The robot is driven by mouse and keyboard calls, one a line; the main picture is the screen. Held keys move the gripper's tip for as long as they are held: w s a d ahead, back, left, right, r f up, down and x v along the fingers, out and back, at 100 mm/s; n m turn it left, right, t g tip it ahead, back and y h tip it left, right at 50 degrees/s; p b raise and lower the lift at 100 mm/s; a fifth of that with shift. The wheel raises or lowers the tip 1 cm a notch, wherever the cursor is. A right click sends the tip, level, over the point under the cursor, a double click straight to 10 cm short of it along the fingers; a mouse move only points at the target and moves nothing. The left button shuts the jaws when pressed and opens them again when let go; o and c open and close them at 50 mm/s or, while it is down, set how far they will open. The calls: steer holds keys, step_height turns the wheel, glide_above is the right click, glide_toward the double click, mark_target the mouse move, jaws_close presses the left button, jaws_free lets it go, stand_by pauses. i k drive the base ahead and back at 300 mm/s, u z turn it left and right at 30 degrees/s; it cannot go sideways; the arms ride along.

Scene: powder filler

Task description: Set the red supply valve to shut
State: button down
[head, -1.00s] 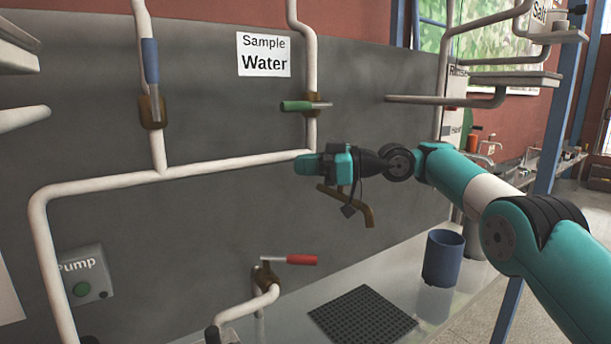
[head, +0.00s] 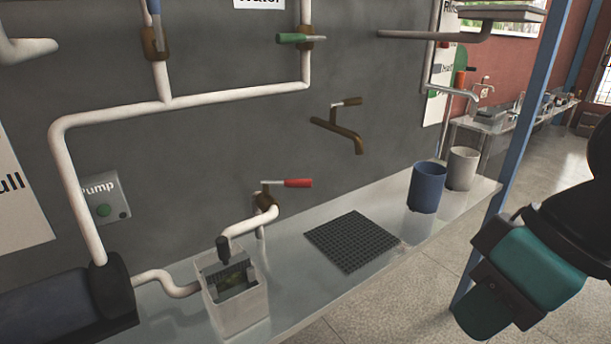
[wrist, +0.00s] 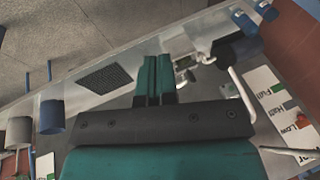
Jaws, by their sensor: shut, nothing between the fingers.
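The red supply valve's handle (head: 297,183) lies level in the head view, pointing right from its brown valve body (head: 265,199). The body sits on a white pipe above the metal shelf, left of the black grid. My gripper's teal fingers (wrist: 158,80) are pressed together and empty in the wrist view, above the shelf. In the head view the teal end of my arm is at the lower right, well apart from the red handle. I cannot make out the red handle in the wrist view.
A green-handled valve (head: 300,38) and a brown tap (head: 340,128) are on the grey wall. A blue cup (head: 427,188) and a pale cup (head: 462,168) stand right of the grid (head: 352,241). A metal box (head: 236,300) stands at the front left.

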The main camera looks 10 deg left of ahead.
mark_target(299, 182)
steer(key=z, duration=0.7)
steer(key=i, duration=0.3)
steer(key=u, duration=1.5)
